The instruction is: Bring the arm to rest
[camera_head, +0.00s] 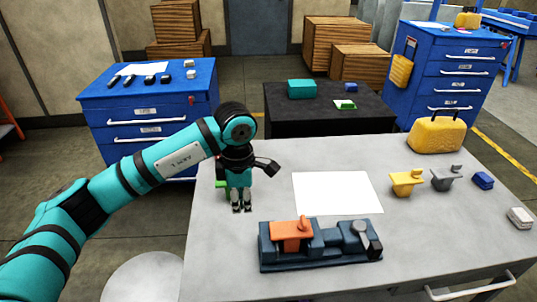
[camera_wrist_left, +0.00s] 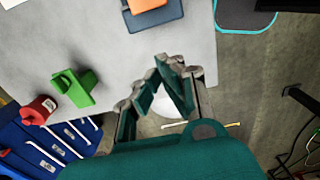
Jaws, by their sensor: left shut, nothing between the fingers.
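My left arm (camera_head: 150,165), teal with black bands, reaches in from the left over the grey table. My left gripper (camera_head: 241,208) points down above the table's left part, left of the white sheet and behind the blue fixture. It is shut and empty. In the left wrist view its fingertips (camera_wrist_left: 168,62) come together over the tabletop's edge. My right gripper is not in view.
A blue fixture (camera_head: 325,257) with an orange part (camera_head: 291,230) stands at the front. A green part (camera_wrist_left: 80,90) and a red part (camera_wrist_left: 38,108) are near the gripper. Yellow (camera_head: 405,180) and grey (camera_head: 445,178) parts stand right. The white sheet (camera_head: 338,193) is bare.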

